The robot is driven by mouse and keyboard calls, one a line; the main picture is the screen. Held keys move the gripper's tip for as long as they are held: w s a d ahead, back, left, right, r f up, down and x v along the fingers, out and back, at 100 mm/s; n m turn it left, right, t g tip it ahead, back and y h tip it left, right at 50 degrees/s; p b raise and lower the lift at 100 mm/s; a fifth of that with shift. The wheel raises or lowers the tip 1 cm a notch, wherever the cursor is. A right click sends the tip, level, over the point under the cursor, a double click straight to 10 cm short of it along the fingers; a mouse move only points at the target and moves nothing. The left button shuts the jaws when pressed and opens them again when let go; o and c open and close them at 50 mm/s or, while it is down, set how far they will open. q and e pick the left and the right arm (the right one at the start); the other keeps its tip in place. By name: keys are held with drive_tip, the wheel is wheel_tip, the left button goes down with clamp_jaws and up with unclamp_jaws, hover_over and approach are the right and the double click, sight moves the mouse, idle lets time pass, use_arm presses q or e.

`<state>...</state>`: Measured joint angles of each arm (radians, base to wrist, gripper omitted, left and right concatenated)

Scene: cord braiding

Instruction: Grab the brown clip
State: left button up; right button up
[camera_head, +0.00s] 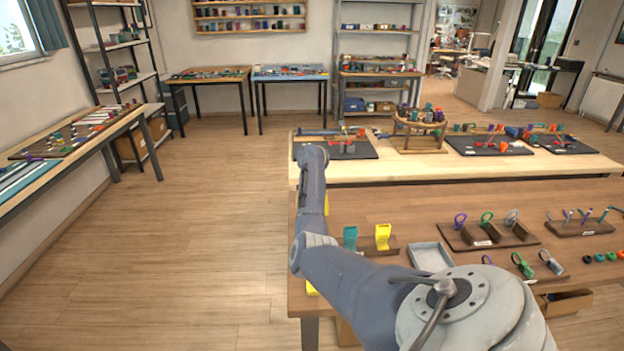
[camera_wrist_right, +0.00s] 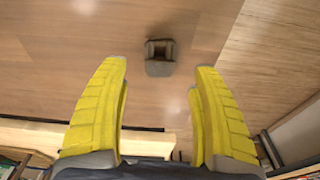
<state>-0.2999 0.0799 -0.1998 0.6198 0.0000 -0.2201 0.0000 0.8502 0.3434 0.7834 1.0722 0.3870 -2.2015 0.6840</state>
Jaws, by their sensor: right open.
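In the right wrist view, a small grey-brown clip (camera_wrist_right: 159,66) with a square dark opening stands on a wooden surface. It appears between and beyond the tips of my right gripper (camera_wrist_right: 161,72), whose yellow fingers are wide apart with nothing between them. The fingers do not appear to touch the clip. I cannot pick out the brown clip in the head view, where my arm covers part of the table. A teal clip (camera_head: 350,237) and a yellow clip (camera_head: 382,236) stand upright there on a wooden holder. My left gripper is not in view.
The wooden worktable (camera_head: 450,210) also bears a grey tray (camera_head: 431,257), a rack (camera_head: 487,236) with coloured rings and several small rings at the right. A lighter table (camera_head: 465,166) behind it carries dark mats and a round wooden stand (camera_head: 419,134). Open floor lies left.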

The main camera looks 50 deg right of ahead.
drive_tip(key=shift+w+d+f, duration=0.1)
drive_tip(key=shift+w+f, duration=0.05)
drive_tip(key=shift+f, duration=1.15)
drive_tip(key=shift+w+d+f, duration=0.1)
drive_tip(key=shift+f, duration=1.2)
drive_tip(key=c, duration=0.8)
drive_tip(key=shift+c, duration=0.4)
drive_tip(key=shift+r, duration=0.15)
